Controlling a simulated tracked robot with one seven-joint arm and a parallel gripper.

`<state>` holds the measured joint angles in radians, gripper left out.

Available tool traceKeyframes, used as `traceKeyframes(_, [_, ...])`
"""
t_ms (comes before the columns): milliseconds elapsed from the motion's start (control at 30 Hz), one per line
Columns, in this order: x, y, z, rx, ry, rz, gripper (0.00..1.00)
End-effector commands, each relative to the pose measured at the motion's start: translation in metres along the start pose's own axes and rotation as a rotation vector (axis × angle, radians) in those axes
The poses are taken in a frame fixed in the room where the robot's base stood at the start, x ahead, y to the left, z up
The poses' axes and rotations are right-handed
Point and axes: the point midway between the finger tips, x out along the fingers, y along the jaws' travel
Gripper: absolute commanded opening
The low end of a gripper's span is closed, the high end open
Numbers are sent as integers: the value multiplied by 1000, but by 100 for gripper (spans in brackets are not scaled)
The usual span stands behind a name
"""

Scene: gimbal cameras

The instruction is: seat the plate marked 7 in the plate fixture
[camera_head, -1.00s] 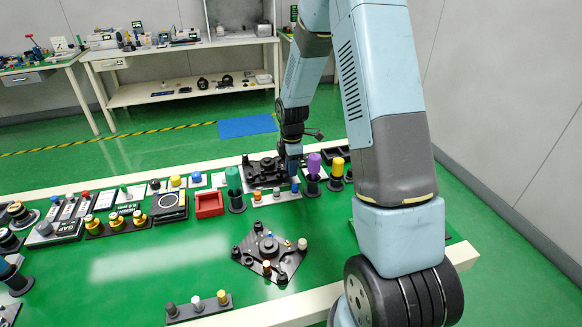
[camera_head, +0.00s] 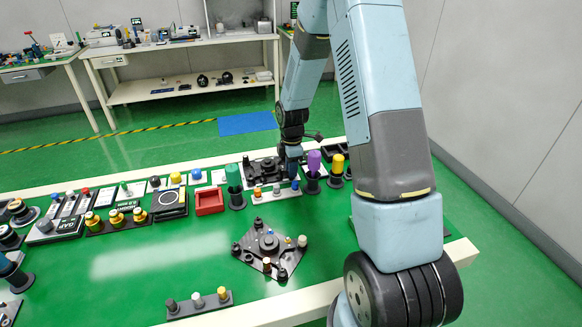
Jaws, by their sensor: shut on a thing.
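My gripper (camera_head: 292,172) is low at the back of the green table, at the right side of a black fixture (camera_head: 258,169) with dark raised parts. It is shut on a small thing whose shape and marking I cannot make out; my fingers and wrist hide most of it. A dark diamond-shaped plate (camera_head: 253,258) with several posts lies in front, nearer the camera, apart from my gripper. No number 7 is readable, so I cannot tell which piece is the marked plate or which of these is the plate fixture.
A light strip with small pegs (camera_head: 266,194) lies just in front of my gripper. A green cylinder (camera_head: 234,175) stands to its left; purple (camera_head: 314,161) and yellow (camera_head: 338,163) ones stand to its right. A red box (camera_head: 209,200) is farther left.

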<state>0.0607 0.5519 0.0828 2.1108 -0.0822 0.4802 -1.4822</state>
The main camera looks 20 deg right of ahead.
Motion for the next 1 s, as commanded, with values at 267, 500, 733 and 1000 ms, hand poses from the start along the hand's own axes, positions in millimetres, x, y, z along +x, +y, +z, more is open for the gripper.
traceKeyframes(267, [2, 0, 0, 0, 0, 1, 39])
traceKeyframes(500, [2, 0, 0, 0, 0, 0, 54])
traceKeyframes(733, [-1, 0, 0, 0, 0, 1, 54])
traceKeyframes(1000, [-39, 1, 0, 0, 0, 4, 54])
